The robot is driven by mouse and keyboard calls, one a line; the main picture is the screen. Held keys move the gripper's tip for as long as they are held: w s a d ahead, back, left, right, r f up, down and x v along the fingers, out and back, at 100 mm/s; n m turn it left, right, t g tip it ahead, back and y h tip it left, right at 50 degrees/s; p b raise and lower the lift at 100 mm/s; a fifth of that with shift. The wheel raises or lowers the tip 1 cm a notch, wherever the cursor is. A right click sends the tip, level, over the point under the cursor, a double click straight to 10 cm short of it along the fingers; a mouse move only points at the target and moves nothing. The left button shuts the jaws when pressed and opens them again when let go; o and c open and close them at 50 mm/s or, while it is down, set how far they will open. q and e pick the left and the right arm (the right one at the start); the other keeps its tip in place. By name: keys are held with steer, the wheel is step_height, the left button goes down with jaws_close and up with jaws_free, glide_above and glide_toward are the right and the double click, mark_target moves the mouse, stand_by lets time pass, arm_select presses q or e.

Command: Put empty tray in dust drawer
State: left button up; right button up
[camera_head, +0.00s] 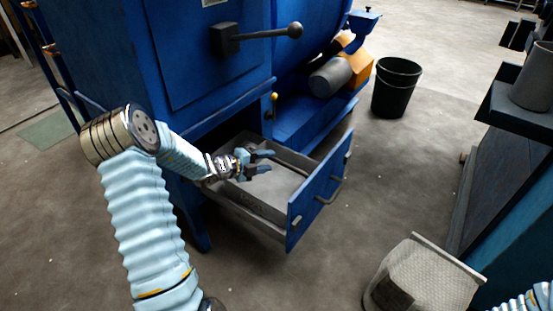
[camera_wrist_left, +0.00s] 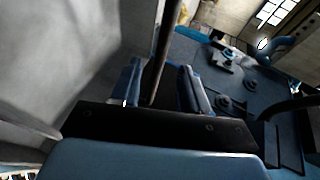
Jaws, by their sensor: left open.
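The dust drawer (camera_head: 318,200) is pulled out from the blue machine, its blue front facing right. A grey, open tray (camera_head: 268,193) sits inside the drawer, with its bare floor visible and no dust heap showing. My left gripper (camera_head: 266,162) is over the tray, near its far side, with its fingers spread. In the left wrist view, a dark rod (camera_wrist_left: 163,45) runs between the open fingers of the gripper (camera_wrist_left: 160,82); I cannot tell whether they touch it. My right gripper is out of view; only a bit of its arm shows at bottom right.
The blue machine (camera_head: 205,60) stands behind the drawer, with a black lever (camera_head: 265,33) on its door. A black bin (camera_head: 397,88) stands at the back right. A beige sack-like container (camera_head: 425,275) is at front right. The floor right of the drawer is clear.

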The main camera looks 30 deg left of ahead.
arm_select(q)
steer(key=v, duration=0.6)
steer(key=shift+s, duration=0.15)
stand_by(1.0)
